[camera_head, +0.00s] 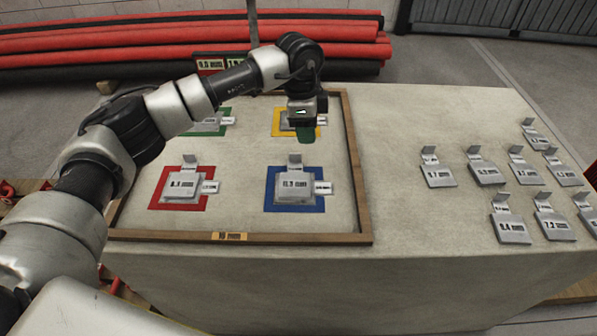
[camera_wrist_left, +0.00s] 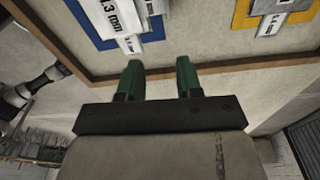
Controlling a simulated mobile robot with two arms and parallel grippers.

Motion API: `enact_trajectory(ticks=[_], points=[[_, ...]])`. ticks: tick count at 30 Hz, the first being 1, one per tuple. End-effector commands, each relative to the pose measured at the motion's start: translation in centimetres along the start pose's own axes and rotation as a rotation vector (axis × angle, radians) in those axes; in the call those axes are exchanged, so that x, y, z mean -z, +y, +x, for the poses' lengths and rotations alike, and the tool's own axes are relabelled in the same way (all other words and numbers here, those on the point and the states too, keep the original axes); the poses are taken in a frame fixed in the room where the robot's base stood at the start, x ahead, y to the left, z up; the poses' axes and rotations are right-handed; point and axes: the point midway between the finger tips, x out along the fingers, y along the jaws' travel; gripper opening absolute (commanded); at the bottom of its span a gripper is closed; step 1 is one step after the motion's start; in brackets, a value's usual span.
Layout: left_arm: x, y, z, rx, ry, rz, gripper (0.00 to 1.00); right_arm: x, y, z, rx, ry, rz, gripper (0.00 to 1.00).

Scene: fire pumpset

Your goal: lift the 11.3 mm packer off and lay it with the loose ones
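A grey packer (camera_head: 295,186) with an upright tab sits on the blue square (camera_head: 272,203). In the left wrist view this packer (camera_wrist_left: 112,14) has a label ending in ".3 mm"; its front is cut off by the frame edge. My left gripper (camera_head: 306,134) is near the yellow square (camera_head: 279,120), above the framed board's right side and behind the blue square. In the left wrist view its green fingers (camera_wrist_left: 158,70) stand apart with nothing between them. Loose grey packers (camera_head: 486,172) lie on the table at the right. My right gripper is out of view.
A wooden frame (camera_head: 358,198) borders the board. Packers also sit on the red square (camera_head: 163,199) and on the green and yellow ones. Bare tabletop (camera_head: 410,215) lies between the frame and the loose packers. Red rolls lie behind the table.

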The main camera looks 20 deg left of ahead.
Motion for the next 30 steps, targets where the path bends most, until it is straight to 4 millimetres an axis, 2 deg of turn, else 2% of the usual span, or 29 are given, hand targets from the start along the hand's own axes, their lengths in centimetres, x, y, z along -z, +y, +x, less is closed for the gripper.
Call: enact_trajectory(ticks=[2, 5, 15, 20, 30], points=[[-1.7, -0.9, -1.1, 0.02, -0.079, -0.067, 0.35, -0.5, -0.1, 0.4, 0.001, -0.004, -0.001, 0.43], [-2.6, -1.1, -1.2, 0.026, -0.119, -0.102, 0.35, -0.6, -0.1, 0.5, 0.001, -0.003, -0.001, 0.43], [-3.1, -1.2, 3.5, 0.024, -0.118, -0.1, 0.35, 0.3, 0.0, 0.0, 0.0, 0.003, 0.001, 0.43], [-3.1, -1.1, 4.6, 0.025, -0.117, -0.098, 0.35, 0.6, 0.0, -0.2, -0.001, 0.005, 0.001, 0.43], [-3.6, -1.1, 9.1, 0.024, -0.116, -0.098, 0.35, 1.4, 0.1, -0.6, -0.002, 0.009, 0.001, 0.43]])
